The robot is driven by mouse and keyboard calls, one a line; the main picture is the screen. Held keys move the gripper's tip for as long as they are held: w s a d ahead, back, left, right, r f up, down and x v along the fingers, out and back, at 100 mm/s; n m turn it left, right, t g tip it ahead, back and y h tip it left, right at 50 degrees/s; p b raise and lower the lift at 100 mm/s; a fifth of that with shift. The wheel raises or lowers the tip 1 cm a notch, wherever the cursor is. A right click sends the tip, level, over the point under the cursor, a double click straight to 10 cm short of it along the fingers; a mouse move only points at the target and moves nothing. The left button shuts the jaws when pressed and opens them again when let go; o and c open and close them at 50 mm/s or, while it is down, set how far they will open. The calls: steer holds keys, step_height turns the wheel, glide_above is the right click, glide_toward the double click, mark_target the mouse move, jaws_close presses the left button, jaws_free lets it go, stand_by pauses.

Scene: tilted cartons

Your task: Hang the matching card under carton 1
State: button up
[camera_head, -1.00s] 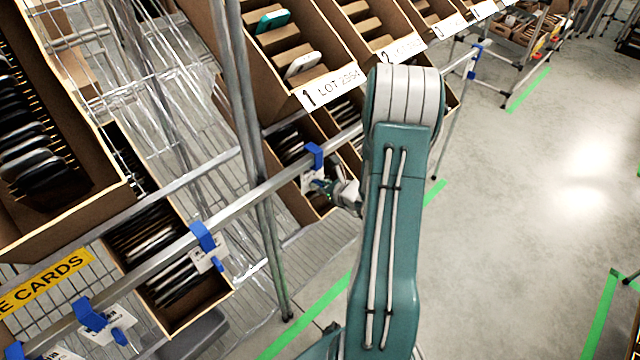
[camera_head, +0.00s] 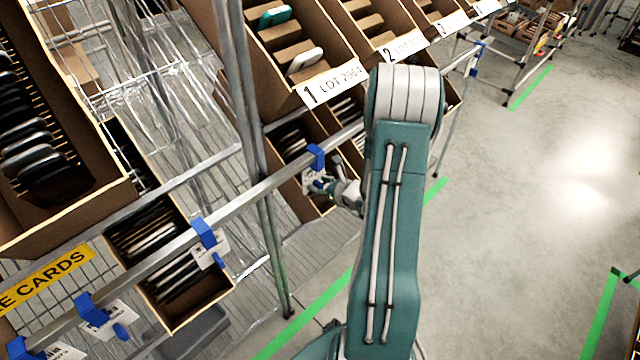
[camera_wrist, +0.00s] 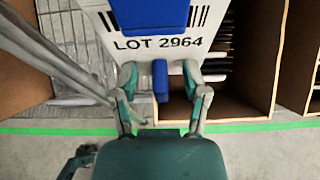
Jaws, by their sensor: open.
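Carton 1 (camera_head: 300,75) is tilted on the rack. Its front label (camera_head: 335,84) shows "1 LOT" and a number that is blurred in the head view. A white card (camera_wrist: 160,43) reading "LOT 2964", with a barcode, hangs from a blue clip (camera_head: 316,155) on the rail below carton 1. A blue tab (camera_wrist: 160,80) sticks down at the card's lower edge. My gripper (camera_wrist: 160,88) is open, with one finger on each side of the tab. In the head view my gripper (camera_head: 337,188) is at the card, partly behind my arm.
Several other cards with blue clips, one of them a card (camera_head: 207,247), hang along the rail (camera_head: 260,192) at left. A yellow sign (camera_head: 45,280) ends in "E CARDS". Lower cartons (camera_head: 190,310) stand behind the rail.

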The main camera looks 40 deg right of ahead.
steer(key=a+v, duration=0.1)
steer(key=v, duration=1.1)
steer(key=a+r+n+g+y, duration=0.2)
steer(key=a+r+n, duration=0.2)
steer(key=a+n, duration=0.25)
steer(key=w+a+r+n+g+y, duration=0.1)
steer(key=a+r+n+g+y, duration=0.15)
steer(key=a+r+n, duration=0.35)
steer(key=a+r+n+g+y, duration=0.25)
steer(key=a+n, duration=0.25)
steer(key=a, duration=0.3)
steer(key=s+a+r+n+h, duration=0.7)
steer(key=s+r+n, duration=0.3)
steer(key=n, duration=0.7)
steer(key=shift+n+g+h, duration=0.35)
steer(key=shift+g+h, duration=0.05)
steer(key=shift+h, duration=0.2)
